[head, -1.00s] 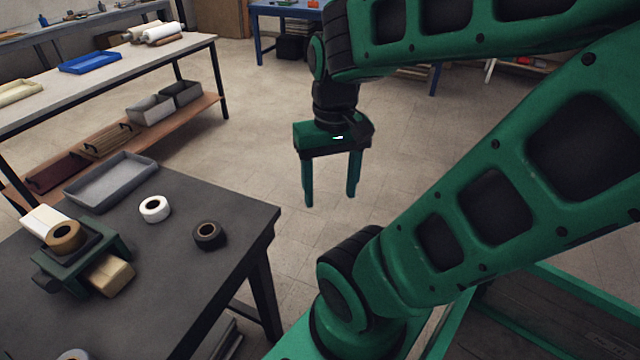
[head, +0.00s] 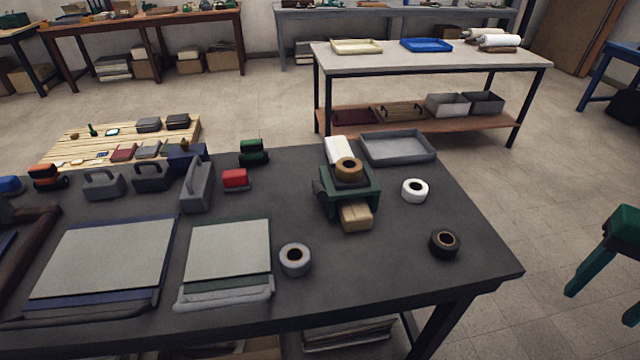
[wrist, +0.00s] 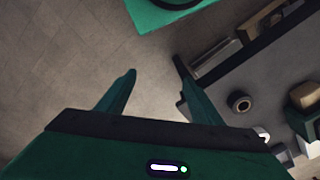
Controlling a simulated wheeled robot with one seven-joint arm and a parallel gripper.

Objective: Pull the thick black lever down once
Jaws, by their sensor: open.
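A green tape dispenser (head: 335,205) stands on the dark workbench (head: 390,265), with a brown tape roll (head: 348,168) on top and a tan block (head: 356,216) at its front. A short dark part (head: 319,188) sticks out at its left side; I cannot tell whether it is the thick black lever. No other lever is clear. My gripper (head: 601,304) hangs at the right edge of the head view, partly cut off, right of the bench and apart from it. In the wrist view my gripper (wrist: 153,68) is open and empty, with floor between its fingers.
A black roll (head: 445,243), a white roll (head: 415,190) and a grey roll (head: 295,259) lie on the bench. A grey tray (head: 398,148) stands at the back. Covered pads (head: 228,250) and grey tools (head: 197,187) fill the left. Floor is open right of the bench.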

